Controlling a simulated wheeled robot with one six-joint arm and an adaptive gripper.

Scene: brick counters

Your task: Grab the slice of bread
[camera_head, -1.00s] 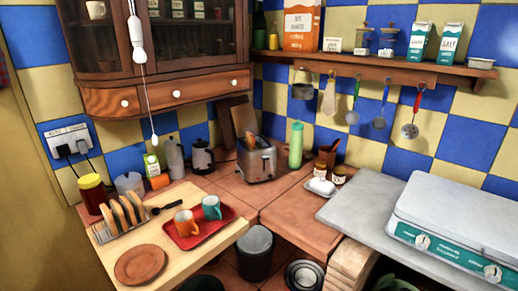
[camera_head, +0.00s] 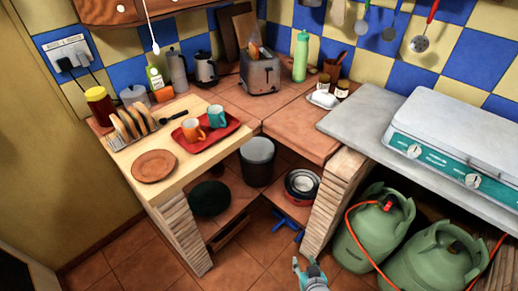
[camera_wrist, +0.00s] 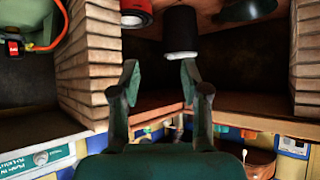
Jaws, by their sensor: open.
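Several slices of bread (camera_head: 133,122) stand upright in a rack on the wooden counter at the left of the head view. More bread (camera_head: 256,52) sticks up from the silver toaster (camera_head: 260,76) in the back corner. My gripper (camera_head: 309,265) is at the bottom edge of the head view, low over the floor and far from both. In the wrist view, my gripper (camera_wrist: 160,82) has its two green fingers apart with nothing between them. No bread can be made out in the wrist view, which looks upside down.
A brown plate (camera_head: 154,166) and a red tray (camera_head: 189,142) with two mugs lie near the bread rack. Brick supports (camera_head: 335,195) flank the space below the counter. Green gas cylinders (camera_head: 373,230) stand at the right. The tiled floor in front (camera_head: 150,258) is clear.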

